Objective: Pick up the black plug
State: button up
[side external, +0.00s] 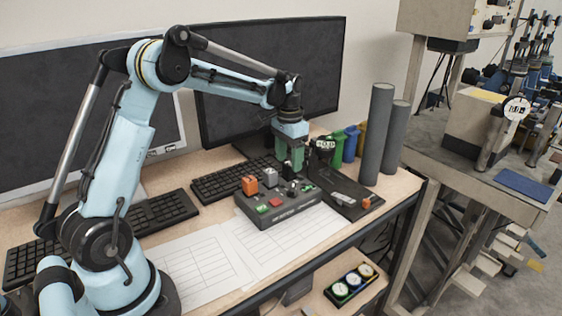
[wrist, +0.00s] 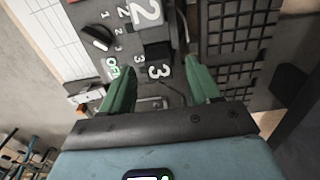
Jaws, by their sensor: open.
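A grey control box (side external: 282,213) sits on the desk, with an orange block (side external: 249,185) and a grey block (side external: 270,176) on top. In the wrist view, a dark square block (wrist: 158,52), which looks like the black plug, stands on the panel by a white "3". My gripper (side external: 290,172) has green fingers and is over the back right of the box. In the wrist view my gripper (wrist: 160,68) is open, with nothing held between its fingers. The dark block shows just beyond and between the fingertips. In the side view I cannot clearly make out the plug beneath the fingers.
A keyboard (side external: 235,178) lies behind the box, and a black tray (side external: 345,199) lies to its right. Two tall grey cylinders (side external: 376,135) stand farther right. Paper sheets (side external: 205,265) lie in front. A monitor (side external: 270,75) stands behind. A dark round knob (wrist: 97,38) is on the panel.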

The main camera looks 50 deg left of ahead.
aim_at(289, 163)
jog(key=shift+f, duration=1.55)
jog(key=shift+c, duration=0.2)
jog(key=c, duration=1)
jog(key=shift+r, duration=0.15)
